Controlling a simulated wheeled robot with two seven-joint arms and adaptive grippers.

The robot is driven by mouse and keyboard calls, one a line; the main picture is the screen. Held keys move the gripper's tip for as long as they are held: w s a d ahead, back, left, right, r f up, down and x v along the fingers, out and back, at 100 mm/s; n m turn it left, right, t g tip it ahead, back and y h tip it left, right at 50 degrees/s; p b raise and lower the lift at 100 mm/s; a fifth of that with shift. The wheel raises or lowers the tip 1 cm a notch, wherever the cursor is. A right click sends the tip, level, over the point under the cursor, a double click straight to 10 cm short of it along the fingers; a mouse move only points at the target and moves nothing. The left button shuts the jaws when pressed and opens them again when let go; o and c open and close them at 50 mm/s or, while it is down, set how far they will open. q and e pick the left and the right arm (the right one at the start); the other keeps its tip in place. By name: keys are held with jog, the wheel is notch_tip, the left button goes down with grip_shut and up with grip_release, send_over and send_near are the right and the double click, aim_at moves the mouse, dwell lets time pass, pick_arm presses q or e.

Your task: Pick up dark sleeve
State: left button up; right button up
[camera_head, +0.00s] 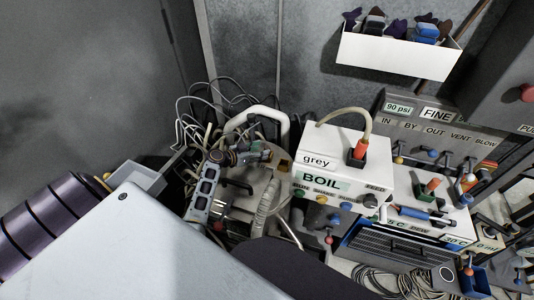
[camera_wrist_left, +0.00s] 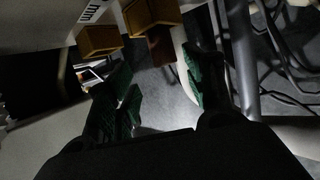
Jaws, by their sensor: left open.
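I cannot pick out the dark sleeve with certainty. In the wrist view a dark brown piece (camera_wrist_left: 160,46) hangs below a tan block (camera_wrist_left: 151,14), just beyond the fingertips. My left gripper (camera_wrist_left: 160,82) shows there with its dark green fingers spread apart and nothing visible between them. I cannot make out its fingers clearly in the head view. Several dark, soft-looking pieces (camera_head: 375,20) stand in a white wall bin (camera_head: 393,57) at the upper right of the head view. My right gripper is not in view.
A white box marked BOIL (camera_head: 335,155) stands at centre, with a grey power strip (camera_head: 204,190) and tangled cables to its left. A grey valve panel (camera_head: 440,130) is at right. In the wrist view, a second tan block (camera_wrist_left: 99,41) and a grey post (camera_wrist_left: 241,60) flank the fingers.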

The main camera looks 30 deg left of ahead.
aim_at(266, 148)
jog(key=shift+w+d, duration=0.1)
pick_arm(q)
jog(key=shift+w, duration=0.15)
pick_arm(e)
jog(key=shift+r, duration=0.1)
pick_arm(q)
jog(key=shift+w+d+f, duration=0.1)
jog(key=shift+w+f, duration=0.05)
jog(key=shift+w, duration=0.25)
jog(key=shift+a+x, duration=0.1)
jog(key=shift+x, duration=0.65)
jog(key=shift+a+x, duration=0.15)
jog(key=shift+x, duration=0.65)
jog(key=shift+w+d+f, duration=0.2)
jog(key=shift+w, duration=0.4)
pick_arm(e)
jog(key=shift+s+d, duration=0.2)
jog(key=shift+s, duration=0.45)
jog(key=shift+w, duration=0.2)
pick_arm(q)
jog(key=shift+c, duration=0.4)
jog(key=c, duration=1)
